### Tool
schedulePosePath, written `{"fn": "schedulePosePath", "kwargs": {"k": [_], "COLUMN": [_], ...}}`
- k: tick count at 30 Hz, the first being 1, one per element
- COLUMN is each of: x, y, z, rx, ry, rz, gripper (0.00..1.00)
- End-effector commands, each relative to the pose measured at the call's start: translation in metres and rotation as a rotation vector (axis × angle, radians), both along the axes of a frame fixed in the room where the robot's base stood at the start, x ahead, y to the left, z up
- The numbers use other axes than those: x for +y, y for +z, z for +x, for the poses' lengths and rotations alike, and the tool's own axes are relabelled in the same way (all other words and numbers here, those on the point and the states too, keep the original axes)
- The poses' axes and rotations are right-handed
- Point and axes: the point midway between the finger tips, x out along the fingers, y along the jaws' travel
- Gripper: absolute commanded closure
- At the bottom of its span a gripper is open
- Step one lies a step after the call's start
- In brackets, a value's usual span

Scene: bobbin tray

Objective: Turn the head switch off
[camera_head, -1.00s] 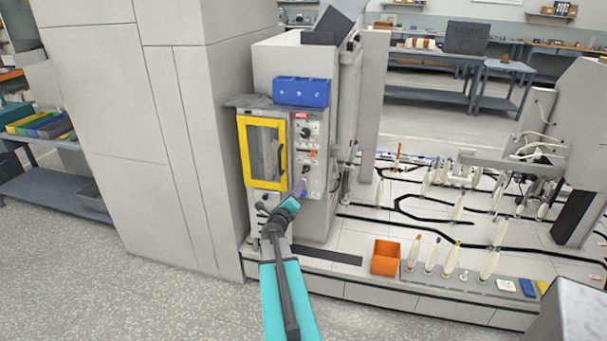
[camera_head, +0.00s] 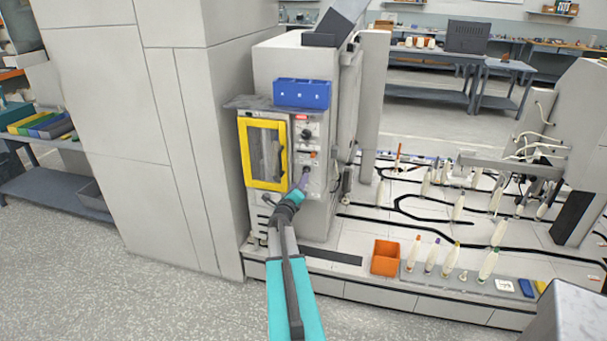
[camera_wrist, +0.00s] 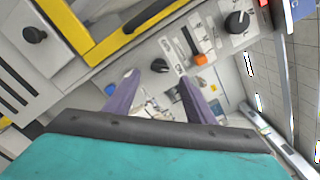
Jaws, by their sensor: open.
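The control panel on the grey cabinet front carries a large black knob (camera_head: 306,133), also in the wrist view (camera_wrist: 237,22). Below it is an orange-tipped switch (camera_wrist: 200,59), then a small black knob (camera_wrist: 160,65). The labels are too small to read, so I cannot tell which is the head switch. My gripper (camera_head: 304,178) is at the lower panel. In the wrist view, the purple fingers of my gripper (camera_wrist: 158,80) are apart with nothing held. The small black knob shows just beyond the gap between the fingertips; contact cannot be told.
A yellow-framed door (camera_head: 242,152) is left of the panel. A blue bin (camera_head: 301,93) is above it. A blue button (camera_wrist: 110,89) sits near the left finger. An orange box (camera_head: 385,259) and several bobbins stand on the low platform to the right.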

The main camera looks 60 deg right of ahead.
Motion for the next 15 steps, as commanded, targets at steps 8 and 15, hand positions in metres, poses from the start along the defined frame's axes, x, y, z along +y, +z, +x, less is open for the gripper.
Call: {"fn": "schedulePosePath", "kwargs": {"k": [8, 15], "x": [-0.025, -0.045], "y": [0.001, 0.001], "z": [0.008, 0.014], "rx": [0.000, 0.000], "ry": [0.000, -0.001], "rz": [0.000, 0.000], "gripper": [0.50, 0.50]}}
